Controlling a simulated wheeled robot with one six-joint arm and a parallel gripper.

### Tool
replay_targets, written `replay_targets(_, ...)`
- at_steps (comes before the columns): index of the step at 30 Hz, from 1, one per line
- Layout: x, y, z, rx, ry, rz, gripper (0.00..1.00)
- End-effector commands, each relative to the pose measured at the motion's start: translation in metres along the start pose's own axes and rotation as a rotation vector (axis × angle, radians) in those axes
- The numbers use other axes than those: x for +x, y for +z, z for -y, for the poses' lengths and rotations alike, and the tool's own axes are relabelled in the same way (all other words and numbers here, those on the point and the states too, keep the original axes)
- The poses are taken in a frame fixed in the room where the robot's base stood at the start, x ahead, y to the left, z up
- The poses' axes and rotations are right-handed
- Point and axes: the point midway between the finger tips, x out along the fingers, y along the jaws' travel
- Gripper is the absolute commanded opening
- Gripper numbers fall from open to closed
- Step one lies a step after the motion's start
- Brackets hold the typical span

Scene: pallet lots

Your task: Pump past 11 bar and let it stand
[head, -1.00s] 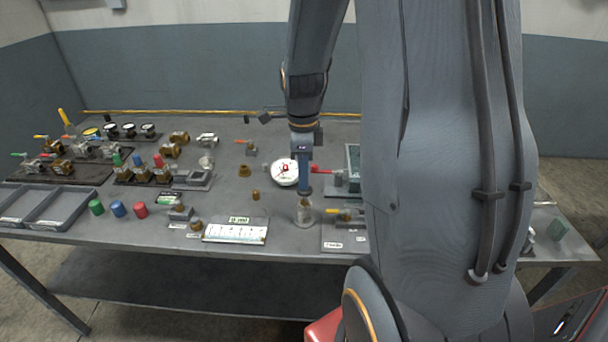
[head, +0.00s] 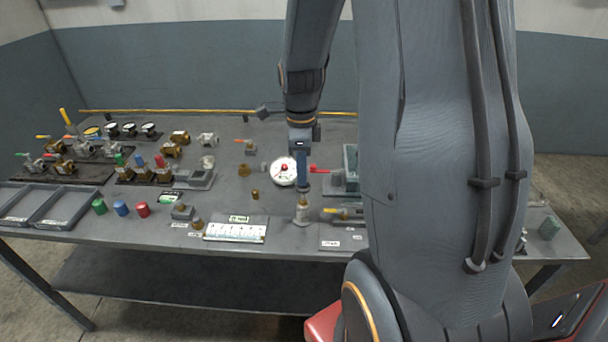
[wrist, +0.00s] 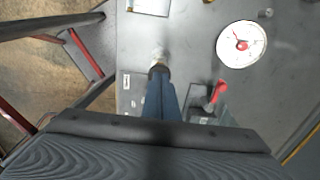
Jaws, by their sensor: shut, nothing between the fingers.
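A round white gauge (head: 284,172) with a red mark at its centre lies on the bench. It shows in the wrist view (wrist: 241,44), where a short red needle points up and left; its numbers are too small to read. My gripper (head: 303,191) is shut and empty, pointing down over a small pale upright cylinder (head: 302,214). The cylinder shows past the fingertips in the wrist view (wrist: 159,53); I cannot tell whether they touch. A red lever (head: 321,169) on a grey block stands right of the gauge, and it shows in the wrist view (wrist: 217,93).
A white marked chart (head: 235,231) lies left of the cylinder. A yellow-handled part (head: 343,210) is close on its right. Green, blue and red caps (head: 121,208), grey trays (head: 58,208) and several valves fill the left. My arm hides much of the right.

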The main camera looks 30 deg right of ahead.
Motion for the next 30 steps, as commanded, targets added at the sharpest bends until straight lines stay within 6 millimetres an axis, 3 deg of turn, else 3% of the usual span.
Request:
replay_targets(9, -0.060, 0.001, 0.003, 0.000, -0.008, 0.003, 0.00)
replay_targets(15, -0.088, 0.001, 0.003, 0.001, -0.006, 0.002, 0.00)
replay_targets(21, -0.100, 0.001, 0.002, 0.001, -0.004, 0.002, 0.00)
replay_targets(30, -0.101, 0.001, 0.002, 0.000, -0.004, 0.001, 0.00)
